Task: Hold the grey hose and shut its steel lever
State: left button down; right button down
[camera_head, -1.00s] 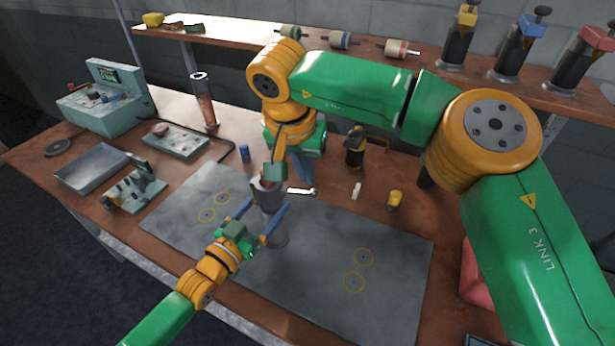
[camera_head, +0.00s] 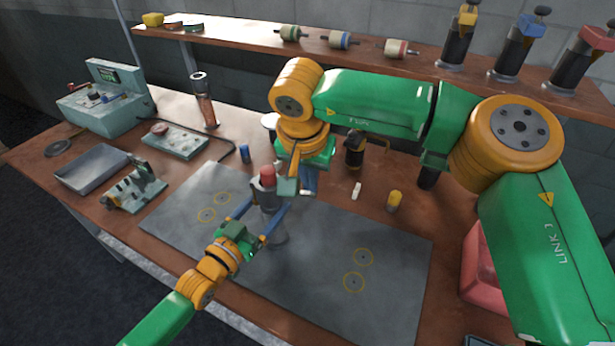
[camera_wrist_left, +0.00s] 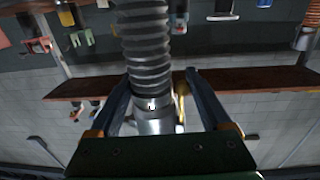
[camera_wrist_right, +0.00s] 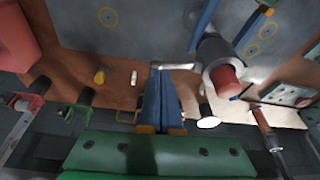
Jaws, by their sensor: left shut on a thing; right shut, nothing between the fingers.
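The grey hose (camera_head: 268,226) stands upright over the grey mat, with a red end (camera_head: 268,172) at its top. My left gripper (camera_head: 266,205) is shut around it; in the left wrist view its two fingers flank the hose's ribbed body (camera_wrist_left: 147,48) and smooth collar. The steel lever (camera_wrist_right: 180,66) sticks out sideways from the grey collar beside the red end in the right wrist view. My right gripper (camera_wrist_right: 162,72) is shut and empty, its fingertips close to the lever's outer end; I cannot tell if they touch. In the head view the right gripper's fingers (camera_head: 309,180) are partly hidden.
The grey mat (camera_head: 310,270) is mostly bare. A yellow-capped piece (camera_head: 395,200) and a small white piece (camera_head: 357,190) lie right of the hose. A black-and-yellow tool (camera_head: 355,150) stands behind. A red bin (camera_head: 480,268) is at the right. Metal fixtures and a tray (camera_head: 92,167) are at the left.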

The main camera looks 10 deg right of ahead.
jog(key=f+y, duration=0.1)
jog(key=d+f+t+y, duration=0.1)
jog(key=y, duration=0.1)
jog(key=shift+s+d+f+m+t+y, duration=0.15)
jog(key=shift+s+m+t+y, duration=0.15)
jog(key=shift+s, duration=0.1)
notch_tip(320, 180, down, 7)
jog(key=a+m+t+y, duration=0.1)
jog(key=t+y, duration=0.3)
jog(key=y, duration=0.3)
jog(key=shift+w+t, duration=0.25)
jog(key=shift+t, duration=0.05)
jog(key=shift+r, duration=0.3)
jog(key=shift+r, duration=0.65)
jog(key=shift+d, duration=0.1)
